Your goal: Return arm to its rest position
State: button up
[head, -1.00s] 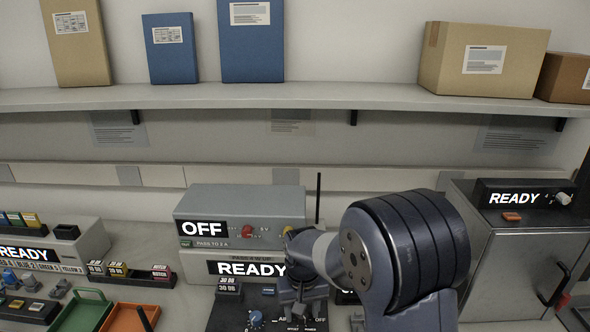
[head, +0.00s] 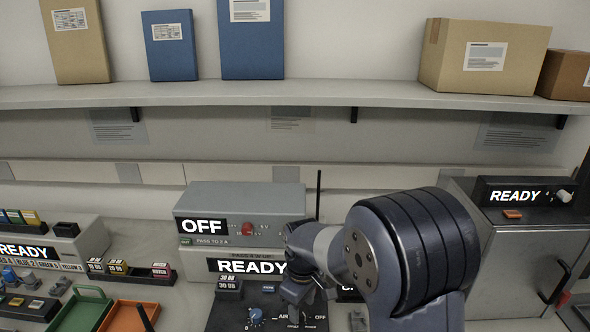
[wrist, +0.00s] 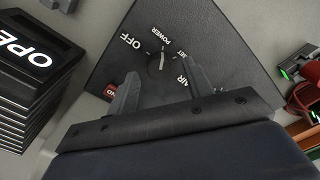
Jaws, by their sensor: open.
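My arm reaches forward over the bench in the head view, its dark rounded joint (head: 412,255) at the lower right. My gripper (wrist: 162,88) shows in the wrist view with its two grey fingers apart and nothing between them. It hangs over a dark control panel (wrist: 225,60) with a selector knob (wrist: 162,62) and labels reading OFF, POWER and AIR. I cannot tell the exact gap between the fingertips and the panel. In the head view the arm hides part of this panel.
A grey unit reading OFF (head: 285,200) stands behind, above one reading READY (head: 195,262). A cabinet (head: 510,250) is at right. Green (head: 80,312) and orange (head: 118,318) trays lie at left. A shelf (head: 330,95) with boxes runs above.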

notch_tip(320, 180, up, 10)
jog(key=shift+f, duration=0.25)
jog(key=shift+d, duration=0.1)
